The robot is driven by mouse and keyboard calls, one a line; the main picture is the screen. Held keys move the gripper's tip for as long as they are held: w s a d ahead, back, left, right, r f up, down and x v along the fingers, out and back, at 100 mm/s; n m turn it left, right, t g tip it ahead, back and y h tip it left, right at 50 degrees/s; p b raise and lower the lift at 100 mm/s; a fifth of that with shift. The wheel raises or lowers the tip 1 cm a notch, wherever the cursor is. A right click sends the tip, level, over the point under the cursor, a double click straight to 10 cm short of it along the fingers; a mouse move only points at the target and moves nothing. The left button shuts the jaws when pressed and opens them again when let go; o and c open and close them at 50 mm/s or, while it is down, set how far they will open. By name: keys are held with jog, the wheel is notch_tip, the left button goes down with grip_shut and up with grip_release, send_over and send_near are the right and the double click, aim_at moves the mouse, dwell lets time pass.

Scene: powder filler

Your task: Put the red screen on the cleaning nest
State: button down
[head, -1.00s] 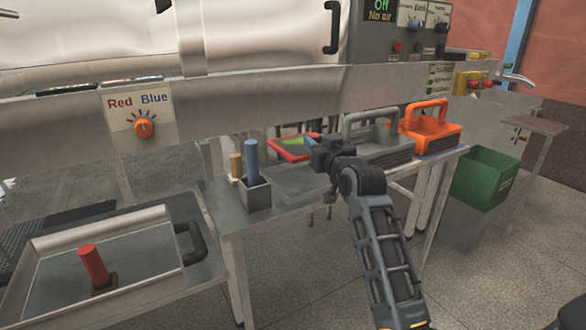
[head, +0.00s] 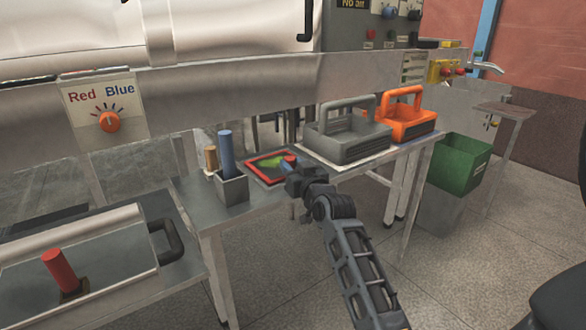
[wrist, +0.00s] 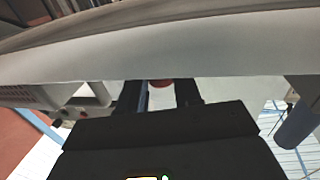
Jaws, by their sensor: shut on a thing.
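The red screen (head: 253,175) has a red frame and a green patch on its dark surface. It is right of the holder with the blue cylinder, over the spot of the grey cleaning nest, which it hides. I cannot tell whether it rests on the nest or hangs just above. My gripper (head: 291,165) is at the screen's right edge, shut on it. In the wrist view, a small red part (wrist: 161,84) shows between the dark fingers.
A grey caddy (head: 350,145) and an orange caddy (head: 408,122) stand to the right. A holder (head: 232,189) with a blue cylinder (head: 226,150) is close on the left. A red-handled tool (head: 60,270) stands lower left. A green bin (head: 460,163) is far right.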

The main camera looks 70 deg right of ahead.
jog(key=c, duration=0.8)
grip_release()
jog(key=v, duration=1.2)
jog(key=shift+a, duration=0.15)
jog(key=s+a+f+n+t+y, duration=0.15)
jog(key=a+f, duration=0.25)
jog(key=a, duration=0.6)
jog(key=s+a+f+n+y, duration=0.2)
jog(key=s+a+f+y, duration=0.1)
jog(key=a, duration=0.7)
jog(key=s+a+r+n+y, duration=0.1)
jog(key=s+a+y, duration=0.1)
jog(key=s+a, duration=0.3)
jog(key=s+a+n+y, duration=0.2)
jog(key=s+a+y, duration=0.1)
jog(key=s+a, duration=0.2)
jog(key=s+a+r+n+y, duration=0.1)
jog(key=s+a+n+y, duration=0.1)
jog(key=s+a, duration=0.3)
jog(key=shift+r+y, duration=0.35)
jog(key=shift+r, duration=0.05)
